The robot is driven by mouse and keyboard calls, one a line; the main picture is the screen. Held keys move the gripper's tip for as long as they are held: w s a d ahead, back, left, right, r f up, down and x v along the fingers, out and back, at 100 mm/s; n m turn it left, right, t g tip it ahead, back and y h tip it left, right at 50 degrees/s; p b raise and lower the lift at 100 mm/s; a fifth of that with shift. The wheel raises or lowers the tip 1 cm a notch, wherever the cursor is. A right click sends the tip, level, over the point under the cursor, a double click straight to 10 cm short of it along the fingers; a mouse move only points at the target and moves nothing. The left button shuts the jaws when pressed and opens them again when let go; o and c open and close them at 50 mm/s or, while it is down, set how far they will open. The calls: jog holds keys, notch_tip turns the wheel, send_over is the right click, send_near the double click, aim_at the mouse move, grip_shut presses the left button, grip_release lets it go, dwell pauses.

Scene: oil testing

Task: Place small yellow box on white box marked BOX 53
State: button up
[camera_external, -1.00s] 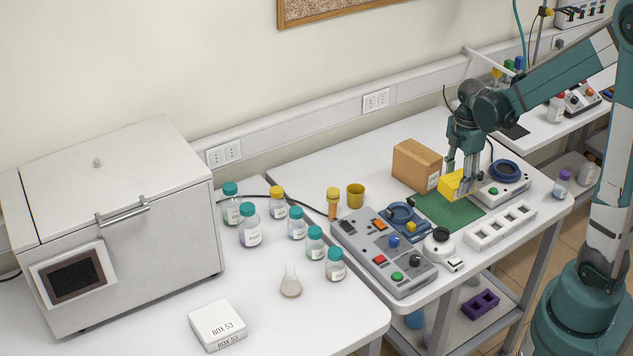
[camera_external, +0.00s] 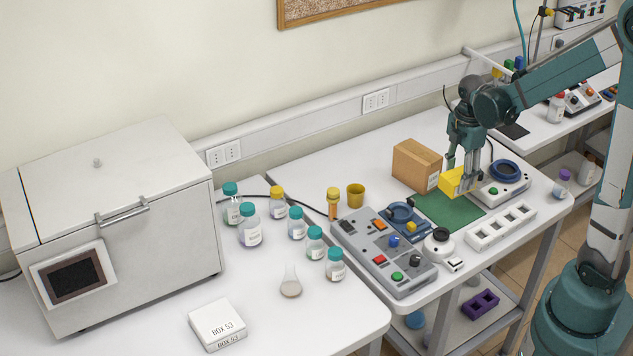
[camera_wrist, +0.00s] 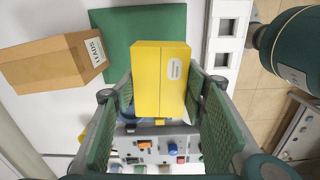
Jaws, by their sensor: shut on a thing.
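The small yellow box (camera_external: 452,181) is between the fingers of my gripper (camera_external: 462,180), above or at the back edge of the green mat (camera_external: 447,212). In the wrist view, the yellow box (camera_wrist: 160,72) sits between both finger pads of my gripper (camera_wrist: 160,125), with a pale label facing up. My gripper is shut on it. I cannot tell for sure whether the box is clear of the mat. The white box marked BOX 53 (camera_external: 218,325) lies flat on the left table near its front edge, far from my gripper, with its top bare.
A cardboard box (camera_external: 416,165) stands just left of my gripper. A grey control panel (camera_external: 383,250), several capped bottles (camera_external: 297,223) and a flask (camera_external: 291,282) lie between my gripper and BOX 53. A white slotted rack (camera_external: 502,226) is to the right.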

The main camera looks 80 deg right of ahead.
aim_at(458, 175)
notch_tip(458, 175, up, 8)
jog(key=shift+r, duration=0.2)
jog(key=shift+w+r, duration=0.2)
jog(key=shift+r, duration=0.05)
jog(key=w+a+r+n+p, duration=0.1)
jog(key=w+a+n, duration=0.2)
jog(key=w, duration=0.7)
jog(key=w+a+r+n, duration=0.1)
jog(key=w+a+n, duration=0.15)
jog(key=w, duration=0.85)
jog(key=w+a+n, duration=0.5)
jog(key=w+a, duration=0.9)
jog(key=w, duration=0.3)
jog(key=w+a+f+n+p, duration=0.1)
jog(key=w+a+n, duration=0.35)
jog(key=a, duration=0.85)
jog(key=w+a+n+p, duration=0.1)
jog(key=w+a, duration=0.7)
jog(key=a, duration=0.4)
jog(key=w+a+f+n, duration=0.1)
jog(key=w+a+n, duration=0.2)
jog(key=w+a, duration=0.7)
jog(key=s+a+f, duration=0.3)
jog(key=f, duration=0.2)
jog(key=shift+s+a, duration=0.15)
